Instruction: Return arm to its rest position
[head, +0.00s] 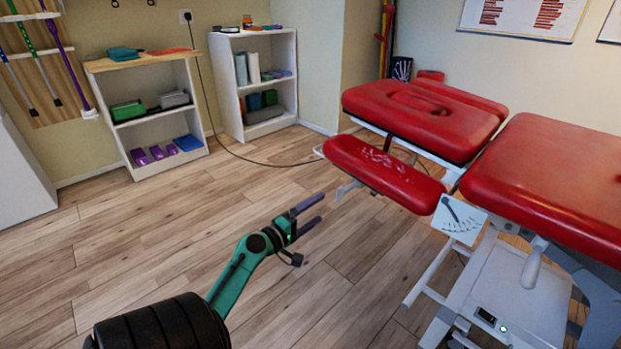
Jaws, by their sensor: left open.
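My left arm (238,275) comes in from the lower left, with a black ribbed part and a green link. It reaches forward and to the right over the wooden floor. My left gripper (320,207) is at its end, with two dark parallel fingers apart and nothing between them. The gripper points toward the red treatment table (540,175) and appears in the picture below and left of its red armrest pad (385,172). A gap shows between fingers and pad. My right gripper is not in the view.
The table's white frame and base (515,295) fill the lower right. A low shelf (128,130) with boxes and a taller white shelf (232,95) stand along the back wall. A black cable (220,140) runs down onto the floor. The wooden floor (130,240) at left is clear.

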